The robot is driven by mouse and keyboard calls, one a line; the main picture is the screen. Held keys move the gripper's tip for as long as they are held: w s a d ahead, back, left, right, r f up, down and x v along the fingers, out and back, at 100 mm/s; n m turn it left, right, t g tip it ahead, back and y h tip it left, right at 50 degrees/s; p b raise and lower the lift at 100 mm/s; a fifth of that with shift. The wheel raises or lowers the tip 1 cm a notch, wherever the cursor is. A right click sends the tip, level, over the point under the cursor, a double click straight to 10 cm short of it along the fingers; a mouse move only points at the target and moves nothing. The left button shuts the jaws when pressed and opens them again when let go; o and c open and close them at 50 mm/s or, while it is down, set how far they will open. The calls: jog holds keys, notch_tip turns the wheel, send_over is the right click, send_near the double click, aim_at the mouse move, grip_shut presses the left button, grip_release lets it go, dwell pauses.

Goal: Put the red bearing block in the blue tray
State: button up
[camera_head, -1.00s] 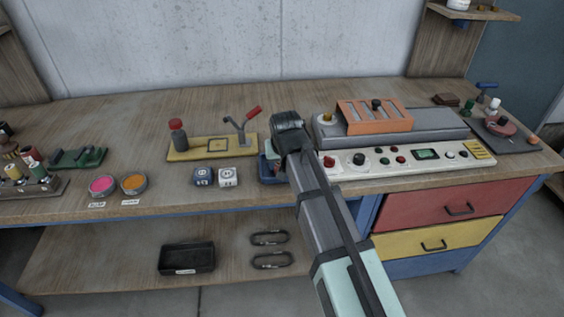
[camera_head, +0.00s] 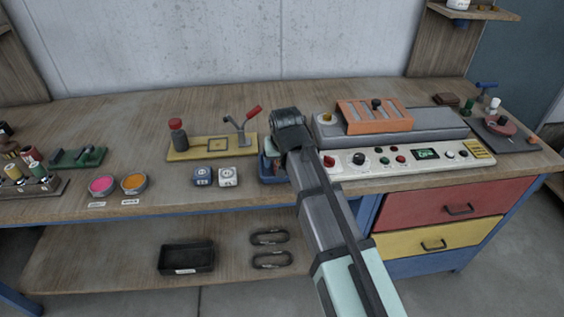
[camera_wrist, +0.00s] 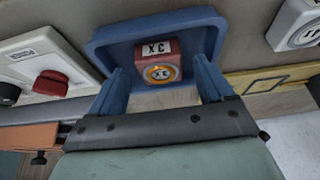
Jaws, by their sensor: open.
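The blue tray (camera_head: 266,176) sits near the bench's front edge in the head view, partly hidden behind my arm. In the wrist view the tray (camera_wrist: 205,22) fills the upper middle. The red bearing block (camera_wrist: 172,73), with an orange-ringed round face and a "3X" label, shows within the tray's outline, close to its near wall. My gripper (camera_wrist: 158,68) is open, with one blue finger on each side of the block and visible gaps between. In the head view my gripper's fingers are hidden behind its dark wrist, and the block cannot be made out.
A control panel (camera_head: 445,157) with knobs stands right of the tray. Two small cubes (camera_head: 228,177) sit to its left, with a yellow-based fixture (camera_head: 190,155) behind them. Pink (camera_head: 102,186) and orange (camera_head: 133,183) cups stand farther left. The back of the bench is mostly clear.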

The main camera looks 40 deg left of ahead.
jog(key=v, duration=1)
jog(key=shift+r, duration=0.35)
jog(key=shift+d, duration=0.15)
